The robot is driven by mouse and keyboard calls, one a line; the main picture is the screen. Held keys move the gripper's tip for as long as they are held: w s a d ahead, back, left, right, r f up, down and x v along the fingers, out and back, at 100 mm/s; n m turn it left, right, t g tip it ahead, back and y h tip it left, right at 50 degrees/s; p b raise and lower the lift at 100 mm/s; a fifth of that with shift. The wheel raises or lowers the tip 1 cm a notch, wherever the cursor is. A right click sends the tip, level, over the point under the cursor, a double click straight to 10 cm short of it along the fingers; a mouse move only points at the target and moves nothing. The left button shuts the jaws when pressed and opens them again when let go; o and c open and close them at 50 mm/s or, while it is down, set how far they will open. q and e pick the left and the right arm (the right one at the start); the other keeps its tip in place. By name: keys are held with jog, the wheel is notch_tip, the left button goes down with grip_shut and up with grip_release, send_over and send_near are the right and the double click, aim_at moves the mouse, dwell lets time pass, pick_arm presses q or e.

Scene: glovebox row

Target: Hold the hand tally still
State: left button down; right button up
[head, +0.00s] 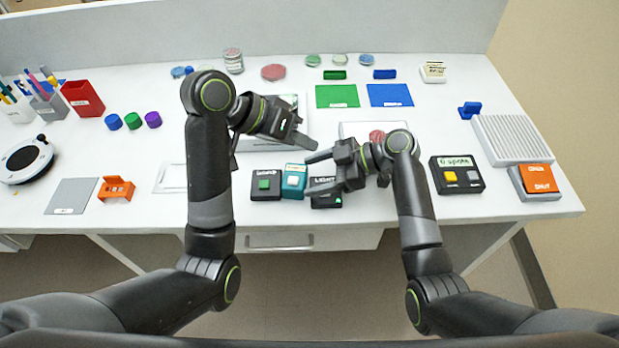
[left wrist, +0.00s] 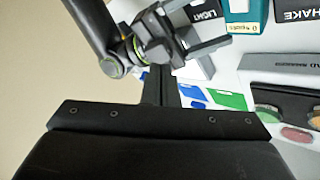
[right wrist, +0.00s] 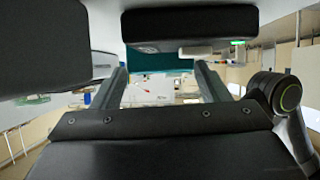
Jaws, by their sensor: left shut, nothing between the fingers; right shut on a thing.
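The hand tally, a teal box (head: 293,182) with a white button and a small pale label, stands near the table's front edge. It also shows at the top of the left wrist view (left wrist: 238,22) and between the fingers in the right wrist view (right wrist: 158,61). My right gripper (head: 309,172) comes from the right and is shut on the tally, one finger at its far side and one at its near side. My left gripper (head: 308,143) is shut and empty, just beyond the tally and above the table, apart from it.
A black box with a green button (head: 264,184) stands left of the tally. A black LIGHT box (head: 327,201) with a lit green lamp stands right of it, partly under my right gripper. A black box with a yellow button (head: 456,176) stands further right.

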aim_at(288, 182)
pick_arm(q)
jog(key=shift+w+f, duration=0.15)
jog(key=shift+f, duration=4.4)
jog(key=shift+a, duration=0.15)
jog(key=shift+w+a+f, duration=0.1)
jog(key=shift+a+f, duration=0.1)
jog(key=shift+a, duration=0.4)
jog(key=shift+w+a+f, duration=0.1)
jog(key=shift+a+f, duration=0.15)
jog(key=shift+a, duration=0.35)
jog(key=shift+w+a+f, duration=0.1)
jog(key=shift+a+f, duration=0.1)
jog(key=shift+a, duration=0.4)
jog(key=shift+f, duration=0.45)
jog(key=shift+s+r, duration=0.1)
jog(key=shift+r, duration=0.75)
jog(key=shift+d+r, duration=0.1)
jog(key=shift+r, duration=2.45)
